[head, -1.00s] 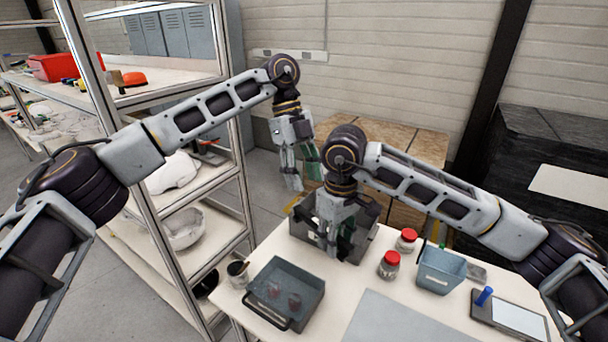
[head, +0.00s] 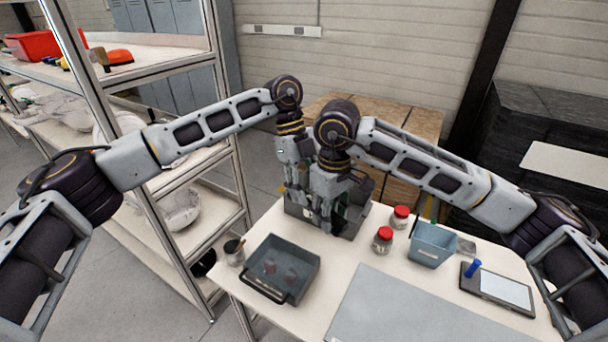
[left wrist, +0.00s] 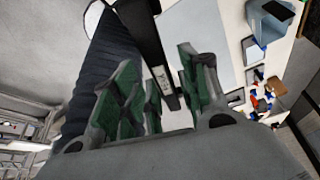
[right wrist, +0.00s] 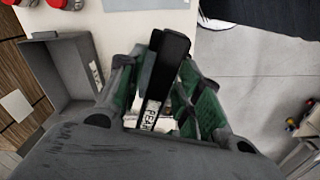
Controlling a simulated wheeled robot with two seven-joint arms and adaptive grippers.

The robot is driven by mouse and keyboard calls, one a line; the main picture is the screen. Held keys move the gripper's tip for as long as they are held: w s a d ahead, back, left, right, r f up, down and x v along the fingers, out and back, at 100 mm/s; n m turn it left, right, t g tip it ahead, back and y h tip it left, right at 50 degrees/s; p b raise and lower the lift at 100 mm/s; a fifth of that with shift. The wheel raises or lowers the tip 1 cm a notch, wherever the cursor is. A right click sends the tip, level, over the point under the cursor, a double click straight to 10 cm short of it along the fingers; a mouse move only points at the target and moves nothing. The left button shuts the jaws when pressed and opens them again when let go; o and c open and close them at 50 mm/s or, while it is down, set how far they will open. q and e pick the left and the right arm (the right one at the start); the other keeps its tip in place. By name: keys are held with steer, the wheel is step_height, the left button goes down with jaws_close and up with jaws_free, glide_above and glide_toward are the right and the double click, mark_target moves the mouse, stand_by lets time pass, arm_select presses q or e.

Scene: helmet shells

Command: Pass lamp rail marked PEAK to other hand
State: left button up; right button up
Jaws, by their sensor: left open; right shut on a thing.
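The lamp rail is a thin black bar whose white label reads PEAK in the right wrist view (right wrist: 168,72). My right gripper (right wrist: 160,105) is shut on it; in the head view this gripper (head: 328,226) hangs over the table's back left part. The rail also shows in the left wrist view (left wrist: 147,42), where its labelled end appears between the green-padded fingers of my left gripper (left wrist: 160,95). The left gripper is open and close beside the right one in the head view (head: 299,203). The rail is hard to make out in the head view.
A grey open box (head: 351,229) stands just behind and below the grippers. The table also holds a dark tray (head: 309,273), two red-lidded jars (head: 383,240), a blue bin (head: 432,246), a cup (head: 233,256) and a tablet (head: 505,290). A shelf rack (head: 228,180) stands left.

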arm_select(q)
steer(key=shift+x, duration=1.4)
jaws_close()
arm_select(e)
steer(key=o, duration=1.1)
steer(key=shift+o, duration=0.2)
step_height(320, 180, up, 12)
arm_select(q)
steer(key=shift+w, duration=0.1)
